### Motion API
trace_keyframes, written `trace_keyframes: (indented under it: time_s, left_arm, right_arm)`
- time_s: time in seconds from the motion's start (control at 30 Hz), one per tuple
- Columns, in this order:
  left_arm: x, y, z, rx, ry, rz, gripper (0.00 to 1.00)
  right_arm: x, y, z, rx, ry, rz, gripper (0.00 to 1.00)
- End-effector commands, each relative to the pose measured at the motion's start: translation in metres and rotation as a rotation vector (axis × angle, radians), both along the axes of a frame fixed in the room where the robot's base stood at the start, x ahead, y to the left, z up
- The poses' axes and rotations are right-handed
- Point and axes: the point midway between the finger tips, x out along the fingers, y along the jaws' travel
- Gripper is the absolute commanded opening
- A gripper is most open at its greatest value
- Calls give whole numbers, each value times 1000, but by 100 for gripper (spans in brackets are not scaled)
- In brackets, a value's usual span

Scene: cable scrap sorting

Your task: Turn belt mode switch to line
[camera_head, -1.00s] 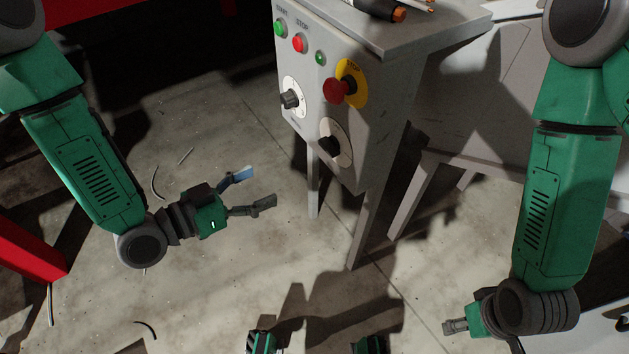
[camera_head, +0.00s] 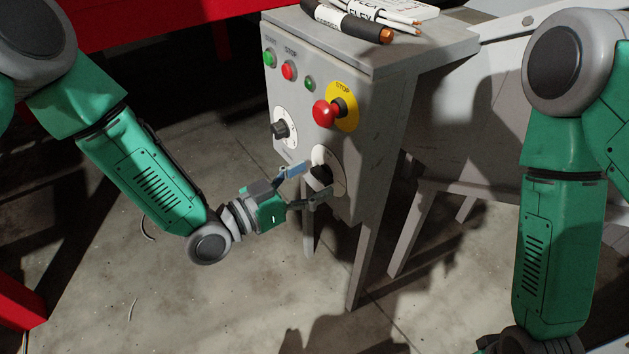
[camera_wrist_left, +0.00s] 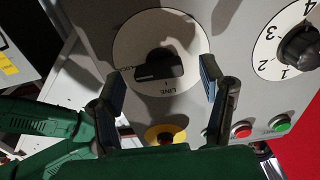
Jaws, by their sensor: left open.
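The belt mode switch is a black knob (camera_head: 320,178) on a round white dial, low on the front of the grey control box (camera_head: 385,130). In the left wrist view the knob (camera_wrist_left: 160,68) sits on its dial (camera_wrist_left: 130,40), with the word LINE printed beside it. My left gripper (camera_head: 306,184) is open at the switch, partly covering it in the head view. In the left wrist view the fingers (camera_wrist_left: 163,75) stand on either side of the knob, with gaps visible; I cannot tell how deep they reach. My right gripper's fingers are out of view.
Above the switch are a red stop button (camera_head: 326,112) on a yellow plate, a second knob (camera_head: 280,129), and green (camera_head: 270,58) and red (camera_head: 289,70) buttons. Cable pieces (camera_head: 360,22) lie on the box top. A red frame (camera_head: 20,300) stands at left.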

Motion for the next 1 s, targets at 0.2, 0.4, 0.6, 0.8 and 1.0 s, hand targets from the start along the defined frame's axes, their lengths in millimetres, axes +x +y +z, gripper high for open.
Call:
trace_keyframes:
  time_s: [0.2, 0.4, 0.6, 0.8, 1.0]
  left_arm:
    - [5, -9, 0, -1, 1, -1, 64]
    - [6, -8, 1, -1, 2, -1, 64]
    - [6, -8, 0, -1, 1, 0, 14]
    - [6, -8, 0, -5, 6, 1, 14]
    - [7, -7, 1, -38, 52, 3, 15]
  right_arm:
    - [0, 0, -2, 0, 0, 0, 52]
    - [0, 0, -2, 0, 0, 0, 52]
    - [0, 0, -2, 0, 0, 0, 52]
    - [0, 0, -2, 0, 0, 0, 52]
    - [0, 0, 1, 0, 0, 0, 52]
